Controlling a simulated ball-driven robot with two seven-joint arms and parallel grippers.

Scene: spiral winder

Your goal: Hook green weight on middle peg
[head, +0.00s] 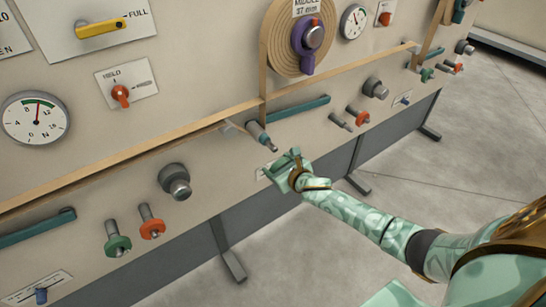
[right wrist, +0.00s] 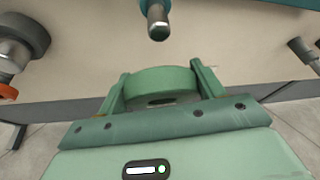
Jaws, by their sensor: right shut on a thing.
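My right gripper (head: 283,165) is just below and in front of the panel's middle section. In the right wrist view the gripper (right wrist: 162,88) is shut on the green weight (right wrist: 163,79), a short disc with a dark opening in its near side. A bare grey peg (right wrist: 157,22) sticks out at the end of the middle teal arm, above the weight and apart from it. In the head view this peg (head: 260,136) is just up and left of the gripper. The weight cannot be clearly told from the gripper in the head view. My left gripper is not in view.
Another bare peg (head: 340,121) stands to the right, beside an orange weight (head: 358,115) and a grey knob (head: 375,88). A green weight (head: 117,242) and an orange weight (head: 151,225) hang at left. A wooden strip (head: 150,152) runs above the pegs.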

